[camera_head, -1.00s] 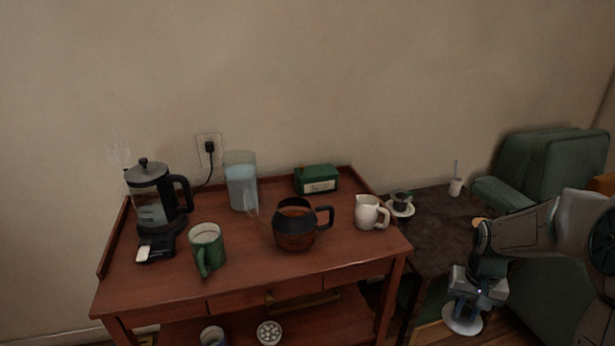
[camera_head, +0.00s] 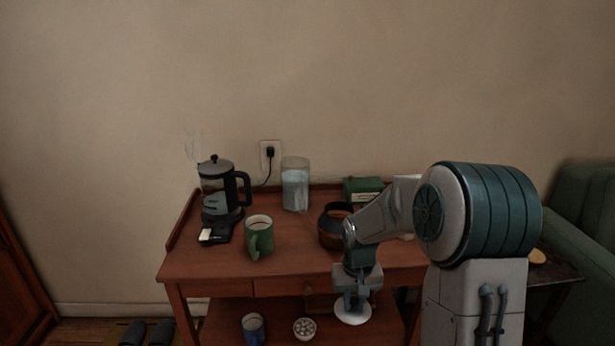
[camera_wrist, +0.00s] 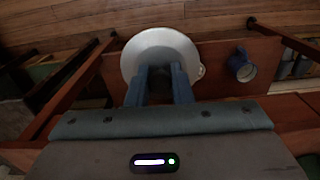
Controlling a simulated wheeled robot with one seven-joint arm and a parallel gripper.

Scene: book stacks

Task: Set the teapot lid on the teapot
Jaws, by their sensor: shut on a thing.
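My gripper (camera_head: 354,302) is shut on a round white lid (camera_head: 352,315) and holds it low in front of the wooden table. In the wrist view the lid (camera_wrist: 157,47) shows as a pale disc at the fingertips (camera_wrist: 165,72), its middle partly hidden by them. A brown glass pot (camera_head: 329,234) with a dark rim and an open top stands on the table, partly behind my arm. I cannot tell whether it is the teapot; no other teapot shows clearly.
The wooden table (camera_head: 215,264) also bears a French press (camera_head: 217,190), a green mug (camera_head: 259,236), a clear container (camera_head: 295,185) and a green box (camera_head: 362,187). A blue mug (camera_head: 253,328) and a round holed piece (camera_head: 304,328) are on the lower shelf. A green armchair (camera_head: 590,215) is at right.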

